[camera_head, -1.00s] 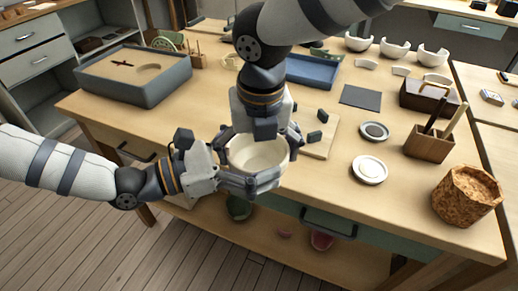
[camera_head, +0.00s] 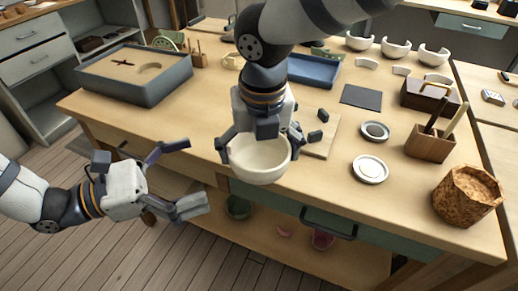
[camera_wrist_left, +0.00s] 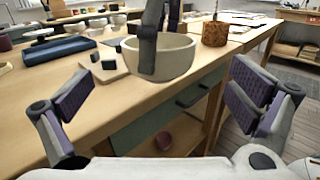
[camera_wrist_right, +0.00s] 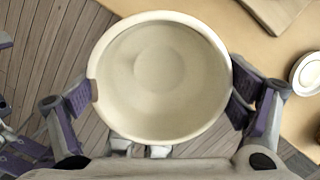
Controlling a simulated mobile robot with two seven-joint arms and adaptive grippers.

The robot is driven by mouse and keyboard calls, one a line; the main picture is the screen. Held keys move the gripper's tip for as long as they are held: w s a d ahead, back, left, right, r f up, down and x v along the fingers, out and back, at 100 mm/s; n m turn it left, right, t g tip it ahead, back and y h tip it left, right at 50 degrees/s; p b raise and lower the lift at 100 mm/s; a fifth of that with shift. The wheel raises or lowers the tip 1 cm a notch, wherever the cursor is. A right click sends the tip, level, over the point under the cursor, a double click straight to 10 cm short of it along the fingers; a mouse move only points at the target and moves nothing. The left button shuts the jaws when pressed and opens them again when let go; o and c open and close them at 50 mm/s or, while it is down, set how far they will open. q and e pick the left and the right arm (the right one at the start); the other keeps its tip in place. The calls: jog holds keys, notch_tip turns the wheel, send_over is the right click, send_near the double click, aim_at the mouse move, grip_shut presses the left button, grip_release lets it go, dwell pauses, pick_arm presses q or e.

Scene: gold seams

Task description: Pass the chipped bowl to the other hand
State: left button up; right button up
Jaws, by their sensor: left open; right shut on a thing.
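The cream bowl (camera_head: 260,160) hangs upright in the air at the near edge of the workbench, held by my right gripper (camera_head: 256,143). In the right wrist view the bowl (camera_wrist_right: 160,80) is empty, with a small chip in its rim at the left finger, and the fingers close on it from both sides. My left gripper (camera_head: 183,176) is open and empty, to the left of the bowl and apart from it. In the left wrist view the bowl (camera_wrist_left: 172,58) is ahead, beyond the open fingers, with a dark finger of my right gripper across its front.
The workbench (camera_head: 330,200) carries a grey sand tray (camera_head: 140,88) at the left, a blue tray (camera_head: 312,70) at the back, white dishes (camera_head: 369,169), a wooden tool box (camera_head: 430,146) and a bark-like pot (camera_head: 467,196) at the right. Floor space before the bench's left part is free.

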pick_arm(q)
jog(key=s+f+m+g+y, duration=0.1)
jog(key=s+f+m+y, duration=0.25)
jog(key=f, duration=0.55)
jog(key=s+f+m+g+y, duration=0.1)
jog(key=s+f+m+y, duration=0.1)
jog(key=f+m+y, duration=0.5)
jog(key=s+a+f+m+g+y, duration=0.2)
jog(key=s+a+f+m, duration=0.1)
jog(key=s, duration=0.3)
jog(key=s+a+f+m+g+y, duration=0.2)
jog(key=s+a+f+m, duration=0.1)
jog(key=s, duration=0.4)
jog(key=s+a+f+m+g+y, duration=0.2)
jog(key=s+a+f+m+g, duration=0.1)
jog(key=s+f+m, duration=0.1)
jog(key=s+m, duration=0.1)
jog(key=s, duration=0.1)
jog(key=shift+s+a+m, duration=0.35)
jog(key=shift+a, duration=0.05)
